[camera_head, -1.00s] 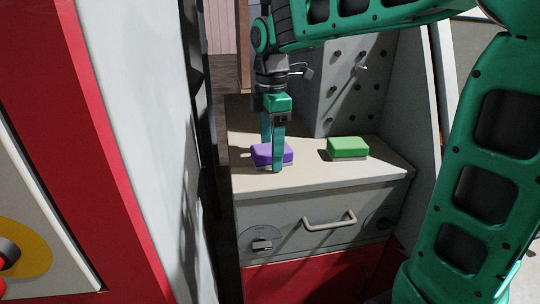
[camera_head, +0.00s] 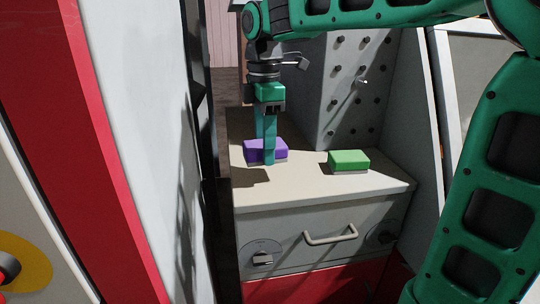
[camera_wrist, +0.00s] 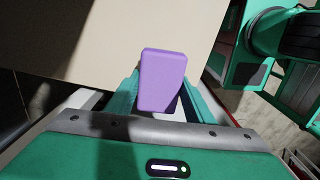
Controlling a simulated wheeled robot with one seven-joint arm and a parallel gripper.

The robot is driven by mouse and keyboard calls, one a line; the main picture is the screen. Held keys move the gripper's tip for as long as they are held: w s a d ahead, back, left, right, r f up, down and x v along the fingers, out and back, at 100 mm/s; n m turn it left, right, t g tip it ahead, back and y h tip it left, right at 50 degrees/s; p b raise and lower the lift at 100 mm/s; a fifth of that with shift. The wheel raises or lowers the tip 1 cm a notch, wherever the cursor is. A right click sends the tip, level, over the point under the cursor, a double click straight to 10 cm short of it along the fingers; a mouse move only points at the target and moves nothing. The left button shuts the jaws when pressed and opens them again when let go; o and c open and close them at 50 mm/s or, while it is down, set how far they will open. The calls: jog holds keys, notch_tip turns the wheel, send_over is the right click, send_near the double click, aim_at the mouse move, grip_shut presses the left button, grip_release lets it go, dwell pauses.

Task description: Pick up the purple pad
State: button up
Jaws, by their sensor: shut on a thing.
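The purple pad (camera_head: 252,150) is between the two teal fingers of my gripper (camera_head: 268,160) in the head view, at the left of the worktop. My gripper is shut on it and holds it a little above the worktop, with a shadow below. In the wrist view the purple pad (camera_wrist: 162,80) sits between the fingers, its broad face toward the camera. In the head view the near finger hides part of the pad.
A green pad (camera_head: 349,158) lies on the beige worktop (camera_head: 310,190) to the right. A grey pegboard panel (camera_head: 350,90) stands behind. A drawer with a handle (camera_head: 330,233) is below the front edge. A white and red panel (camera_head: 130,120) stands close on the left.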

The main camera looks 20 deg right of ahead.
jog(key=s+a+r, duration=0.3)
jog(key=a+r, duration=0.2)
jog(key=a, duration=0.3)
jog(key=shift+a+r, duration=0.3)
jog(key=shift+a, duration=0.1)
jog(key=o, duration=0.5)
jog(key=c, duration=0.3)
